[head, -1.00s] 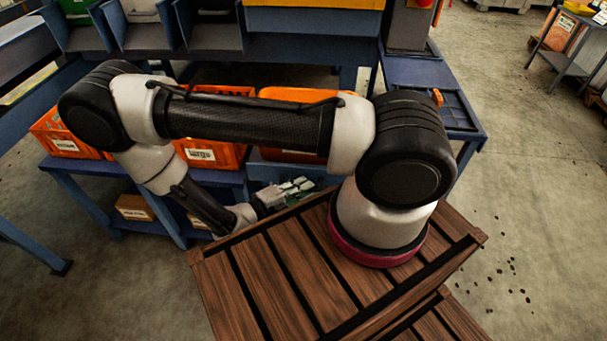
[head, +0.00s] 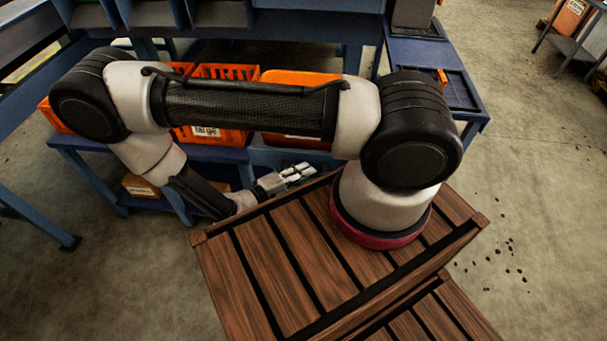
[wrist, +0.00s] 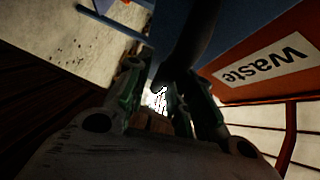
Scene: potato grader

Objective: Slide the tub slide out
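An orange tub (head: 302,76) sits on a blue slide panel (head: 272,152) under the bench, partly hidden behind my arm. My gripper (head: 298,173) is low in front of the blue panel. In the wrist view its fingers (wrist: 160,90) stand apart. A dark curved bar (wrist: 182,45) shows between or just beyond them; I cannot tell whether they touch it. The slide's handle is not clear in the head view.
More orange crates (head: 222,137) stand at the left on a blue shelf, with a cardboard box (head: 140,187) below. A blue side table (head: 435,75) stands at the right. The concrete floor (head: 530,190) is open at the right, with dark bits scattered on it.

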